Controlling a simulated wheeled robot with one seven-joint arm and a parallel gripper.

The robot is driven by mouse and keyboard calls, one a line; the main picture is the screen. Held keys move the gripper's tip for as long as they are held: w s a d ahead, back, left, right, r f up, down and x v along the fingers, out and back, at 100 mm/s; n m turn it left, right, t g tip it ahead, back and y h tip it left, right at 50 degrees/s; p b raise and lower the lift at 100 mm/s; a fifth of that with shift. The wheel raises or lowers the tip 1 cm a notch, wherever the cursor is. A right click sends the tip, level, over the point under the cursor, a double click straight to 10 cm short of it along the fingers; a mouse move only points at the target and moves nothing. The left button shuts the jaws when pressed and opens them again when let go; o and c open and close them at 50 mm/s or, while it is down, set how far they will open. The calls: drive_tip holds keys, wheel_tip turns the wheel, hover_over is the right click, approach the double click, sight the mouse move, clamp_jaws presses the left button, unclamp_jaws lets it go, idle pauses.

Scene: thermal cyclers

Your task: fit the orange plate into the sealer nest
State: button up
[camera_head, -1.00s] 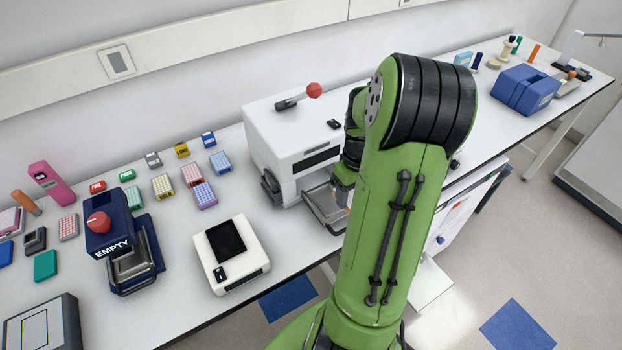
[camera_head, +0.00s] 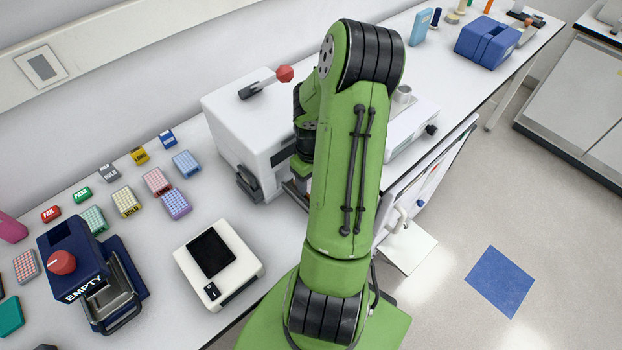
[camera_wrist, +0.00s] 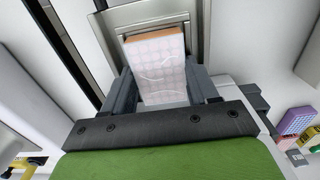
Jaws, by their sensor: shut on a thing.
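The orange plate (camera_wrist: 155,62) shows in the wrist view, with an orange far edge and a pale top of faint round wells under a shiny film. My gripper (camera_wrist: 163,88) is shut on it, one grey finger along each side. The plate's far end lies over the opening of the sealer nest (camera_wrist: 138,14), a metal frame; I cannot tell whether the plate is seated in it. In the head view the white sealer (camera_head: 240,125) with a red-knobbed lever (camera_head: 284,74) stands by the wall. My arm hides the plate, gripper and most of the nest there.
A white device with a dark screen (camera_head: 212,252) stands left of my arm. A dark blue device marked EMPTY (camera_head: 75,262) is farther left. Several coloured plates and blocks (camera_head: 157,180) lie behind them. A white device (camera_head: 410,125) is right of the sealer.

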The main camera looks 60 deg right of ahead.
drive_tip(key=shift+f, duration=0.15)
drive_tip(key=o, duration=1)
drive_tip(key=shift+o, duration=0.2)
